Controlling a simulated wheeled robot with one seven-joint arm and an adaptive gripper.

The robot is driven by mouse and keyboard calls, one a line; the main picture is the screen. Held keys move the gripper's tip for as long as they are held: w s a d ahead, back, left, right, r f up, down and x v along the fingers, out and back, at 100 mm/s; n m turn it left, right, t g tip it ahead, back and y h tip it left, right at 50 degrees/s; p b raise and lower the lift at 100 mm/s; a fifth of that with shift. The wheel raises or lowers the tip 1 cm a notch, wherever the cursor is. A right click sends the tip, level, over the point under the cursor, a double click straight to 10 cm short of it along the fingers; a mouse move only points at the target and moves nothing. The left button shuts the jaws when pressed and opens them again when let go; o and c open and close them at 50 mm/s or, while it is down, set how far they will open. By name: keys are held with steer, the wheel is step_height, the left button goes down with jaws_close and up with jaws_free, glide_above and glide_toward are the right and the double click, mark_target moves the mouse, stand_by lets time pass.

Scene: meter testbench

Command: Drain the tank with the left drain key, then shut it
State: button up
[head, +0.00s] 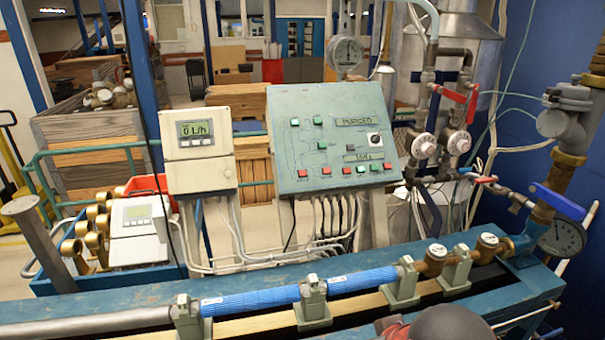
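The green control panel (338,105) stands in the middle of the head view behind the pipe bench. Its upper display (356,121) appears to read PURGED. A smaller display (363,157) below is too small to read surely. A round black selector (374,139) sits at the right on a white plate. Red and green keys (326,171) run along the lower edge, with green keys (318,120) higher up. I cannot tell which is the left drain key. A dark rounded part with red beside it, probably my arm, shows at the bottom edge. My gripper's fingers are not visible.
A white meter box (197,142) with a lit display stands left of the panel. Blue pipes (250,301) in clamps (403,285) cross the front bench. Valves and white round dials (424,146) stand at right, with a blue-handled valve (557,201) and pressure gauge (562,237).

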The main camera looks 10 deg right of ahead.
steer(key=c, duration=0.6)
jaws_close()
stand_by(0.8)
